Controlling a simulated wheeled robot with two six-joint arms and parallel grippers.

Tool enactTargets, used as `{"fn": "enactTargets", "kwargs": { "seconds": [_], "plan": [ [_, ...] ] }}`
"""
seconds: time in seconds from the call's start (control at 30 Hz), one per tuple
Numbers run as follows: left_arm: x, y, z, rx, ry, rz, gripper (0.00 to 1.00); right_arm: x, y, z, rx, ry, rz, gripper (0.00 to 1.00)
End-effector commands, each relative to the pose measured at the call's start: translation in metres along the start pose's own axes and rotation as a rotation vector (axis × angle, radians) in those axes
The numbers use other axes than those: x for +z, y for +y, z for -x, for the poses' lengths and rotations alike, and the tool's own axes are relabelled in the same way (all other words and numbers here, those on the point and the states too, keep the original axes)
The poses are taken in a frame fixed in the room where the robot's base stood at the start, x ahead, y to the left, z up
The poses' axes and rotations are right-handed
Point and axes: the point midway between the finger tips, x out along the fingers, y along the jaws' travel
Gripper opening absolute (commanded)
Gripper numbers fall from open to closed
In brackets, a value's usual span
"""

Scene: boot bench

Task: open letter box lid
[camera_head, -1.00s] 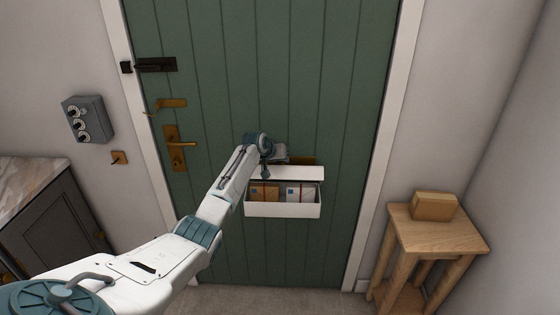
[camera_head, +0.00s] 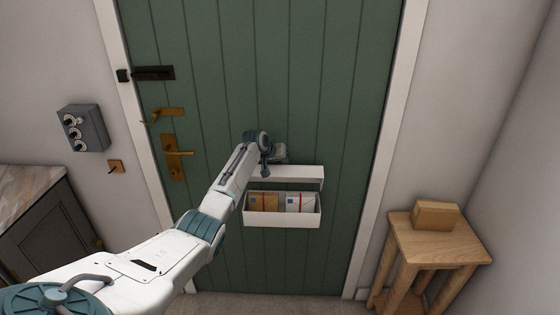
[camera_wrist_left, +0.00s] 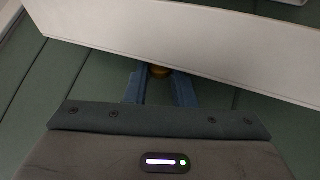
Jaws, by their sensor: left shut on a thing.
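The white letter box (camera_head: 282,219) hangs on the green door. Its lid (camera_head: 292,172) stands raised, with a clear gap between it and the box. Envelopes (camera_head: 264,202) show inside the open front. My left gripper (camera_head: 281,157) is at the lid's upper edge, and its fingertips are mostly hidden in the head view. In the left wrist view the lid is a broad pale panel (camera_wrist_left: 190,38). There the two fingers of my left gripper (camera_wrist_left: 159,86) are shut on a small brass knob (camera_wrist_left: 160,71) by the lid's edge. My right gripper is not in view.
The door (camera_head: 270,80) carries a black bolt (camera_head: 154,73) and brass handles (camera_head: 177,152) on its left side. A wooden stool (camera_head: 440,240) with a small box (camera_head: 436,214) stands at the right. A grey cabinet (camera_head: 50,225) stands at the left.

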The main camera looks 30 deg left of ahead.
Motion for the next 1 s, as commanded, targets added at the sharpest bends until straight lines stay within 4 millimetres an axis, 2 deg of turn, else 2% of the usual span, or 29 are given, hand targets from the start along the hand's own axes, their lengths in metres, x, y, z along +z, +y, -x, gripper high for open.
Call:
{"fn": "enactTargets", "kwargs": {
  "seconds": [0.07, 0.1, 0.2, 0.5, 0.67, 0.77, 1.0],
  "plan": [
    [-0.005, 0.001, 0.002, 0.001, 0.011, -0.001, 0.0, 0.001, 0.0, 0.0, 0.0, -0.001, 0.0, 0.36],
    [-0.005, 0.001, 0.002, 0.001, 0.011, -0.001, 0.27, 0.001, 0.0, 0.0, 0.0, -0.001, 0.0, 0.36],
    [-0.004, 0.001, 0.002, 0.0, 0.009, -0.001, 0.43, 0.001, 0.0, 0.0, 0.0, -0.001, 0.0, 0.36],
    [-0.002, 0.0, 0.001, 0.0, 0.004, 0.0, 0.43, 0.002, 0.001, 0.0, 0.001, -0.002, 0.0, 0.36],
    [-0.002, -0.001, 0.009, 0.0, 0.005, -0.001, 0.43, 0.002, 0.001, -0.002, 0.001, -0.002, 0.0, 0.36],
    [-0.001, -0.001, 0.02, -0.001, 0.006, -0.002, 0.43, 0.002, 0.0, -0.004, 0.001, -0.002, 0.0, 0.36],
    [-0.001, -0.001, 0.059, -0.001, 0.008, -0.004, 0.43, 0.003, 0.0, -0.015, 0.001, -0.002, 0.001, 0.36]
  ]
}}
